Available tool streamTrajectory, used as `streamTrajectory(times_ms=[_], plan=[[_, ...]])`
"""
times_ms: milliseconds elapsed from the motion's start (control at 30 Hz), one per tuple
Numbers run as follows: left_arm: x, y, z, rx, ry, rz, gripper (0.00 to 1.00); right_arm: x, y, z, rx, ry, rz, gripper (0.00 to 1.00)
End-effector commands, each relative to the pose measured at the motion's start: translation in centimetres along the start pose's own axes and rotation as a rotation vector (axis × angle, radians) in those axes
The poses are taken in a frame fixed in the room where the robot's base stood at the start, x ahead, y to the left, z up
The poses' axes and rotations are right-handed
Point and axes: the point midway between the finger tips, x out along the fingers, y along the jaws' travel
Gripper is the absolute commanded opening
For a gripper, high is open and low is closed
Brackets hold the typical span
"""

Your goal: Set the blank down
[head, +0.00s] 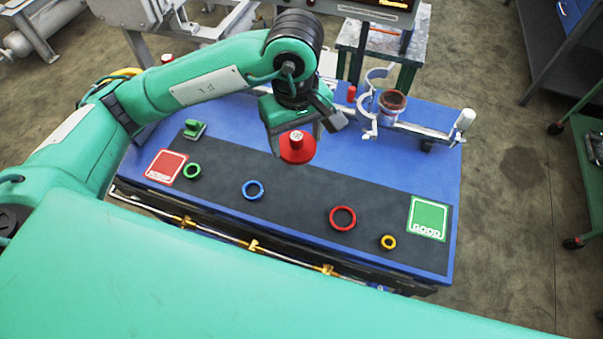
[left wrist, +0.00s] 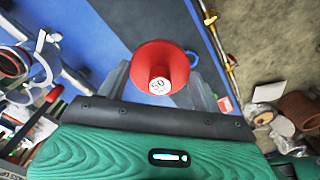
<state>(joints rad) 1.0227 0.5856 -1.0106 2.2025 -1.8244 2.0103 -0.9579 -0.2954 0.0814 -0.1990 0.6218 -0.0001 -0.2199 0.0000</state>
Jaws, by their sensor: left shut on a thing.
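The blank is a red, flared piece (head: 297,148) with a pale round label on top. It hangs above the dark mat (head: 290,190) on the blue table, clear of the surface. My left gripper (head: 299,138) is shut on it, one finger on each side. In the left wrist view the blank (left wrist: 160,62) shows its label reading 50, between the fingers of the gripper (left wrist: 158,85). My right gripper is not in view.
Green (head: 192,171), blue (head: 253,190), red (head: 342,218) and yellow (head: 388,242) rings lie on the mat. A red square (head: 166,167) is at its left, a green GOOD square (head: 428,218) at its right.

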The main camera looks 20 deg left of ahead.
Motion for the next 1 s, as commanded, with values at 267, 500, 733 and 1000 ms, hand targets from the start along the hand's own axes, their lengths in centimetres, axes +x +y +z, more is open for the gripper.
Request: streamTrajectory(times_ms=[267, 500, 733, 1000], plan=[[2.4, -0.1, 0.1, 0.000, -0.005, -0.004, 0.41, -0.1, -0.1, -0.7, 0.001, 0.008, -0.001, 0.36], [6.5, -0.1, 0.1, 0.000, -0.005, -0.003, 0.41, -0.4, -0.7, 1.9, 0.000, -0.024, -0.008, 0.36], [10.8, -0.2, 0.1, -0.002, -0.005, -0.007, 0.41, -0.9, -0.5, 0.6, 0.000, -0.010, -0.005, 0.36], [15.6, -0.1, 0.0, 0.000, -0.001, -0.002, 0.41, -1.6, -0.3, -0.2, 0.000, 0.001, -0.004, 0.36]])
